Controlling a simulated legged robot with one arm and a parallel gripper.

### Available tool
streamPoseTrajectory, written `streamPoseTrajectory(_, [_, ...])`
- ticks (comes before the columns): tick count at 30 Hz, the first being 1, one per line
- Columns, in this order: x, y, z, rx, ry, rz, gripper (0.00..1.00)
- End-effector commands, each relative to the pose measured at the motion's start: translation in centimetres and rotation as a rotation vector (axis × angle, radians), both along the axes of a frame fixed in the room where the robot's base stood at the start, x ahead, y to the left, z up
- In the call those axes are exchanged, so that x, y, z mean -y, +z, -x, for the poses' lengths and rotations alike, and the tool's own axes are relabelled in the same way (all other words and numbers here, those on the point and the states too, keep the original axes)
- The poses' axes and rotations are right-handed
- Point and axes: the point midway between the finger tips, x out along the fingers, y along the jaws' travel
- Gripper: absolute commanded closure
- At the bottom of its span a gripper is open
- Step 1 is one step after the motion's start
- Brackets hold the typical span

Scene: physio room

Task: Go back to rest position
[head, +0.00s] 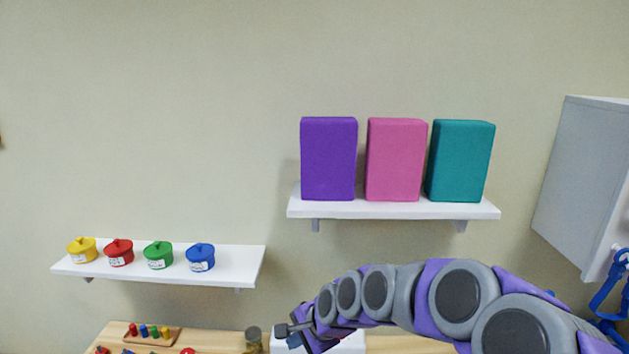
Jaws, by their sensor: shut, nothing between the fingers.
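My gripper (284,330) is at the end of my purple and grey arm, which reaches in from the lower right. The gripper points left, low in the head view, in front of the table edge area. Its fingers look small and together, with nothing seen between them. Part of a white object (350,343) shows behind and below my gripper and is mostly hidden by the arm.
A wooden table (220,340) lies below, with a peg board (152,336) on it. A left shelf (238,263) holds several coloured pots. A higher shelf (390,210) holds purple, pink and teal blocks. A grey cabinet (590,180) is at right. The wall between is bare.

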Motion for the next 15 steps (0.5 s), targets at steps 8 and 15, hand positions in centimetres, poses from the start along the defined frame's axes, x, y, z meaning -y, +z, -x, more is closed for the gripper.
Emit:
streamPoseTrajectory(8, [5.6,0.4,11.6,0.015,0.396,0.279,1.0])
streamPoseTrajectory(15, [11.9,-0.7,21.9,-0.059,0.677,0.472,1.0])
